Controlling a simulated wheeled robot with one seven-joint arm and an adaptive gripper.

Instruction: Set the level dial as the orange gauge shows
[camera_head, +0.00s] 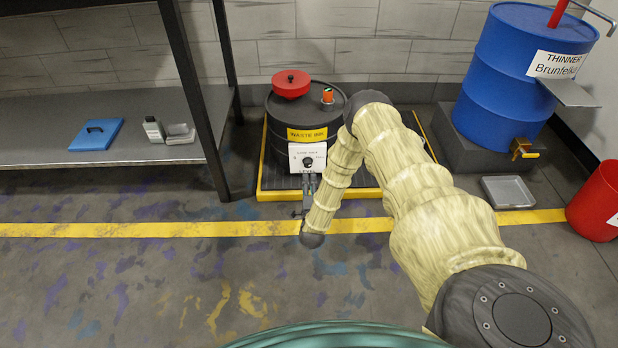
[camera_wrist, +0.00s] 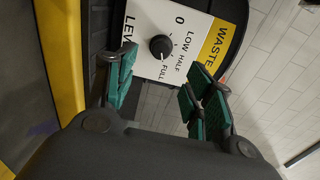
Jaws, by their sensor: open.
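The waste ink drum (camera_head: 272,123) is black with a yellow label. On its front is a white level panel (camera_head: 296,150) with a round black dial (camera_head: 308,162). In the wrist view the dial (camera_wrist: 161,47) has marks 0, LOW, HALF and FULL around it; I cannot tell its setting surely. The small orange gauge (camera_head: 328,95) stands on the drum's lid; its reading is too small to tell. My gripper (camera_head: 308,180) is just in front of and below the dial. In the wrist view its green-padded fingers (camera_wrist: 160,82) are apart and empty, with the dial beyond them, not between the pads.
A red funnel (camera_head: 291,83) sits on the drum lid. The drum stands on a yellow-edged pallet (camera_head: 265,193). A dark shelf post (camera_head: 198,95) rises to the left. A blue thinner drum (camera_head: 520,80) and red bin (camera_head: 597,203) are right. The front floor is clear.

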